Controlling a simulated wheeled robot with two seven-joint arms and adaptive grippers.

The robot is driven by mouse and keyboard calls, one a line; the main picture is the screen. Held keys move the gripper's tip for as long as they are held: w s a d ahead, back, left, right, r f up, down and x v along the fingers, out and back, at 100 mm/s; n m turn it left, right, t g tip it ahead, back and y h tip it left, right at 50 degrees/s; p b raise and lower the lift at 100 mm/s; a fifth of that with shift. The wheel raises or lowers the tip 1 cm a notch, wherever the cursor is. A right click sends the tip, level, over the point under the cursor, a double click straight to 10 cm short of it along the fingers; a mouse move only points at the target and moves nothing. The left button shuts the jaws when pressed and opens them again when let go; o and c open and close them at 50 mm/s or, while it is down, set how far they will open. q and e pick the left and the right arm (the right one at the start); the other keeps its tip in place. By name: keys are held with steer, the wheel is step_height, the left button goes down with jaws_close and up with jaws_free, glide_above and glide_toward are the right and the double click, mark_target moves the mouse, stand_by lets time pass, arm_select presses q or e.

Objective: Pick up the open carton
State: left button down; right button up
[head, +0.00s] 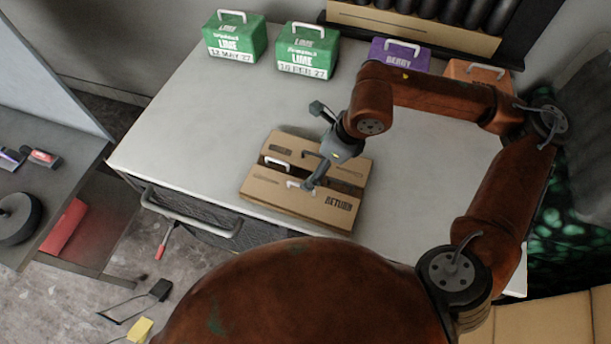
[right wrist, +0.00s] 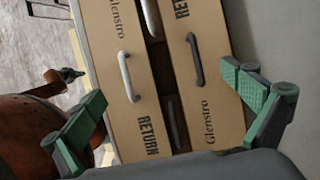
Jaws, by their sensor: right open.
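The open carton (head: 262,188) is a brown cardboard box on the pale worktop, near its front edge. Its top is parted by a dark gap. "RETURN" is printed on it. A white handle and a dark handle show on its two top panels in the right wrist view (right wrist: 146,85). My right gripper (head: 315,148) is over the carton, jaws open and empty. In the right wrist view its green-padded fingers (right wrist: 168,103) are spread towards the carton's two long sides. I cannot tell whether they touch it.
Green LIME cartons (head: 234,40) (head: 307,52), a purple BERRY carton (head: 388,52) and an orange carton (head: 470,72) stand along the back of the worktop (head: 185,125). A rail handle (head: 190,215) runs along its front. Worktop left of the open carton is clear.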

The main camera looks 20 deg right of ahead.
mark_target(301, 176)
steer(key=shift+a+f, duration=0.1)
steer(key=shift+f, duration=0.25)
steer(key=p+x, duration=0.1)
steer(key=x, duration=0.2)
steer(key=shift+w+f, duration=0.15)
steer(key=shift+f, duration=0.05)
steer(key=shift+w+a+f, duration=0.2)
steer(key=shift+f, duration=0.35)
steer(key=c, duration=1.1)
arm_select(q)
steer(key=shift+w+r, duration=0.85)
arm_select(e)
steer(key=c, duration=0.7)
